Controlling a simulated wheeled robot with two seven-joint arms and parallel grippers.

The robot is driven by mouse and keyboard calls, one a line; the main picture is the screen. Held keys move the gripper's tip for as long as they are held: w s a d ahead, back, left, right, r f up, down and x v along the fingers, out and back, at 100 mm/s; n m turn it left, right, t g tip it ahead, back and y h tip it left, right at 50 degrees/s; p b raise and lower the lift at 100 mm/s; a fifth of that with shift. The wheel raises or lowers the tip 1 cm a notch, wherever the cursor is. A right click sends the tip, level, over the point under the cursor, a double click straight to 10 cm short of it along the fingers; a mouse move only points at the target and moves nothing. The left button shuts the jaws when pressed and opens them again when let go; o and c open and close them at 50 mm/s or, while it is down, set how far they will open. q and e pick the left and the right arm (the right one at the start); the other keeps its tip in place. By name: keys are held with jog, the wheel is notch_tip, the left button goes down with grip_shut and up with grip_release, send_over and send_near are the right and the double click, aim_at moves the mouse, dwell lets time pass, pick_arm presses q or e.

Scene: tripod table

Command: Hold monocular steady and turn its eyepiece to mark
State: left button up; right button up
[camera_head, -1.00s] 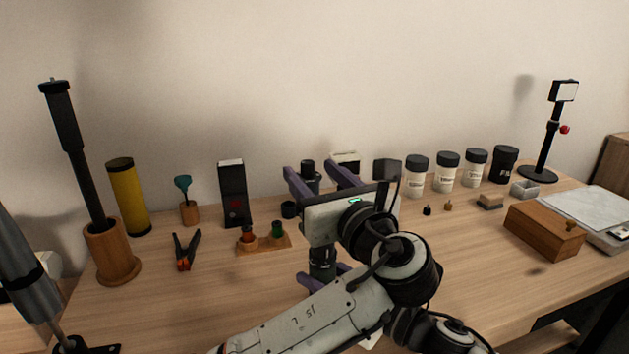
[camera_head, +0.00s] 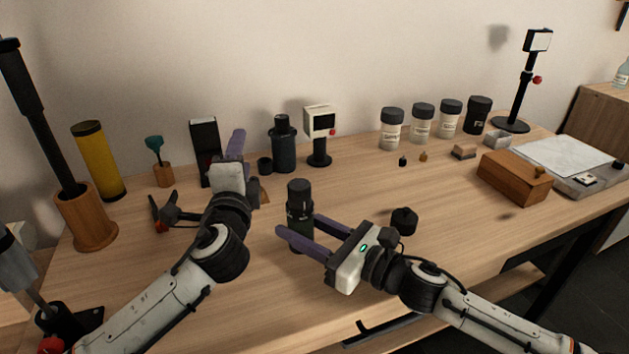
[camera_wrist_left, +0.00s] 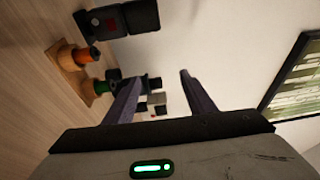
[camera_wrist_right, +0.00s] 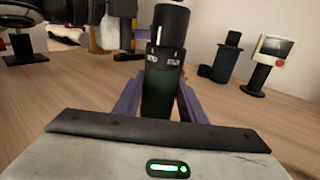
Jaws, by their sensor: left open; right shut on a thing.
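The monocular (camera_head: 299,214), dark green with a black eyepiece (camera_head: 299,188) on top, stands about upright over the front middle of the table. My right gripper (camera_head: 296,238) is shut on its lower body. Whether its base touches the table is unclear. In the right wrist view the monocular (camera_wrist_right: 163,85) sits between the purple fingers; a white line shows on the eyepiece (camera_wrist_right: 170,22) and small white markings on the collar below. My left gripper (camera_head: 250,165) is open and empty, behind and left of the monocular, apart from it; its fingers also show in the left wrist view (camera_wrist_left: 158,95).
Pliers (camera_head: 160,215), a yellow tube (camera_head: 98,160) and a wooden holder (camera_head: 85,222) are at left. Lidded jars (camera_head: 422,124) and a wooden box (camera_head: 514,178) are at right.

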pick_arm(q)
jog(key=s+f+n+h, duration=0.1)
jog(key=f+n+h, duration=0.1)
jog(key=n+h, duration=0.1)
jog(key=n+g+h, duration=0.5)
jog(key=n+h, duration=0.1)
jog(key=h, duration=0.4)
send_near(292, 198)
jog(key=x, duration=0.4)
jog(key=shift+w, duration=0.15)
jog(key=shift+w+d+r, duration=0.1)
jog(key=shift+d, duration=0.1)
jog(key=x, duration=1.1)
jog(key=shift+w, duration=0.15)
jog(key=shift+d, duration=0.1)
